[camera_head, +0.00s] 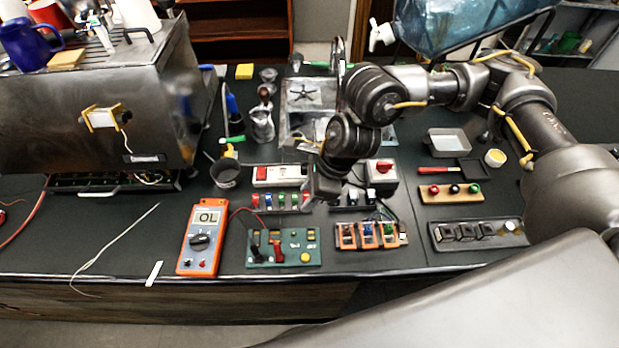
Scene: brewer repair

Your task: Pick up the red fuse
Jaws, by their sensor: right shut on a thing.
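My right gripper (316,194) points down at the right end of a small dark rack (280,209) with a row of coloured fuses. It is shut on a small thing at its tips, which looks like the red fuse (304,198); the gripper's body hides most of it. I cannot tell whether it is clear of the rack. Another red piece (255,200) stands at the rack's left end. My left gripper is not in view.
An orange multimeter (203,238) reading OL, a green board (285,258) and an orange-framed block (372,236) lie in front. A steel brewer (100,110) stands left. A red-knobbed box (380,173) is close right of the gripper.

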